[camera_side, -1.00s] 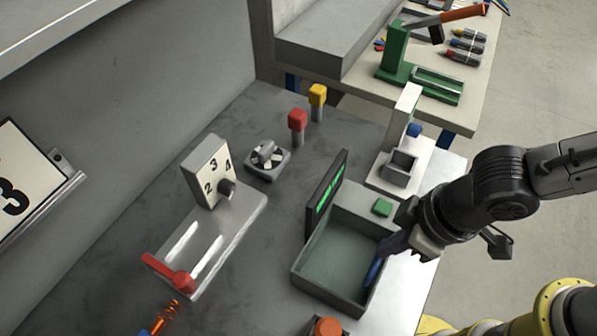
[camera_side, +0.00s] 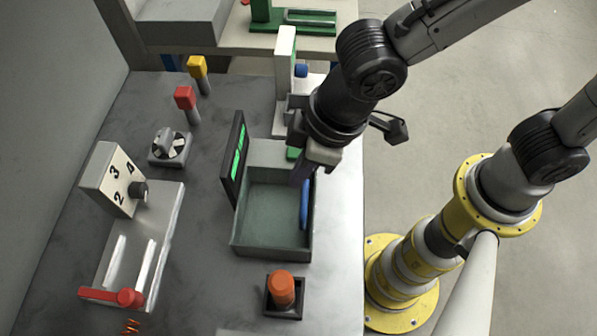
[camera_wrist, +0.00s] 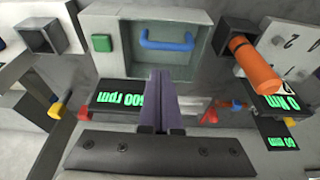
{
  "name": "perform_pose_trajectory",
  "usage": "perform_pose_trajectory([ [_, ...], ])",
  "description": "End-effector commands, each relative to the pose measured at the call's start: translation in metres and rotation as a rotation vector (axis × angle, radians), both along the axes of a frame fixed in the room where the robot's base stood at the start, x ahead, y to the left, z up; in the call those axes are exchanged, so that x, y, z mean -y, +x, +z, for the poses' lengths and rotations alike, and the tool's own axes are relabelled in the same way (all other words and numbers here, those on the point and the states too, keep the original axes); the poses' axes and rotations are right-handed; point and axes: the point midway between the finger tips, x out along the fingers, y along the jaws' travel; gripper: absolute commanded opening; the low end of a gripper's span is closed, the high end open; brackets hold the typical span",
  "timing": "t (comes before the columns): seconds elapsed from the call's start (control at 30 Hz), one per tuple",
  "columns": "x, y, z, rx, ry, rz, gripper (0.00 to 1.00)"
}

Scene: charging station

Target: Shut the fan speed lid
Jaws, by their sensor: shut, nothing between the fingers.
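A grey-green open box (camera_side: 268,247) stands on the bench, with a dark upright panel (camera_side: 236,160) showing green digits along its left edge. A blue handle (camera_side: 304,208) is at the box's right side; it also shows in the wrist view (camera_wrist: 167,45). My gripper (camera_side: 300,178) is shut and empty, its purple fingers over the box's back right part, close to the handle's far end. I cannot tell whether they touch. In the wrist view, the fingers (camera_wrist: 157,76) partly cover a display (camera_wrist: 115,97) reading "600 rpm". I cannot clearly tell which part is the lid.
A green button (camera_side: 293,153) is behind the box and an orange knob (camera_side: 281,290) in front. A numbered dial block (camera_side: 108,180) with a red lever (camera_side: 110,296), a fan-like knob (camera_side: 169,147) and red (camera_side: 185,98) and yellow (camera_side: 197,67) switches stand left.

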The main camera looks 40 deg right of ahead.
Motion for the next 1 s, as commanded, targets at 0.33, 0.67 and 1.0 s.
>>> perform_pose_trajectory([
  [0.33,0.049,-0.049,0.016,0.000,0.000,0.002,0.00],
  [0.67,0.069,-0.063,0.022,0.001,-0.001,-0.015,0.00],
  [1.0,0.151,0.004,0.071,0.092,0.111,-0.388,0.00],
])
